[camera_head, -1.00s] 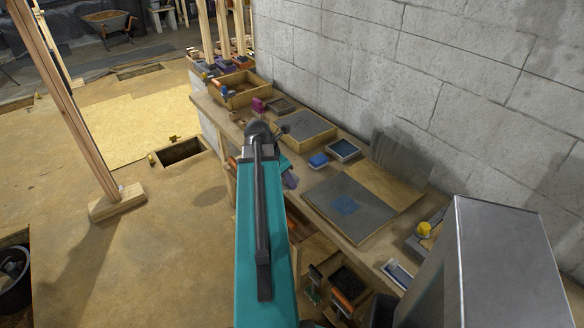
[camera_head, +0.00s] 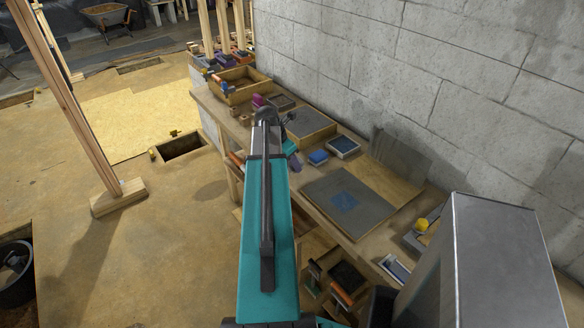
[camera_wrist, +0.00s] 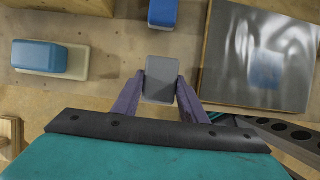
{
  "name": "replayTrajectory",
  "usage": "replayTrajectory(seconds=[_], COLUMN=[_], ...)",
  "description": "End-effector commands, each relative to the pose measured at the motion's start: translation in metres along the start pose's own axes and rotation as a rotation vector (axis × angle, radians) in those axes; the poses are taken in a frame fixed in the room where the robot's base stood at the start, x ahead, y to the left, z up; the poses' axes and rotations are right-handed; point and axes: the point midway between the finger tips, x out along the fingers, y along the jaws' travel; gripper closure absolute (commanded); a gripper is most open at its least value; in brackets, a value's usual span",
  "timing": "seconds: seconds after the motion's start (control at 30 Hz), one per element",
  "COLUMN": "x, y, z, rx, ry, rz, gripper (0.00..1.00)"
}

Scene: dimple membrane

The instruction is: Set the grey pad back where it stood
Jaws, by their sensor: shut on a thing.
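In the wrist view, the grey pad (camera_wrist: 161,79) is a small dark-grey rectangle with rounded corners. It sits between the purple fingers of my gripper (camera_wrist: 161,92), which are shut on it. The worktop is below; whether the pad touches it I cannot tell. In the head view, part of my gripper (camera_head: 294,162) shows just right of my teal arm, over the front part of the bench. The pad itself is hidden there.
A blue block (camera_wrist: 163,12) lies just beyond the pad. Another blue block on a pale base (camera_wrist: 41,58) is to the left. A large grey sheet with a blue patch (camera_wrist: 226,75) lies close on the right. The bench (camera_head: 380,240) runs along a block wall.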

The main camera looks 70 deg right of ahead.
Motion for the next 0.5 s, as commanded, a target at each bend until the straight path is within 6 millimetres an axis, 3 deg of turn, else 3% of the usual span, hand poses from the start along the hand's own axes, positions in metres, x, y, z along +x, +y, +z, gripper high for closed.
replayTrajectory(seconds=[0.5], x=[0.013], y=[0.011], z=[0.01], rx=[0.0], ry=[0.001], rz=[-0.003], gripper=[0.82])
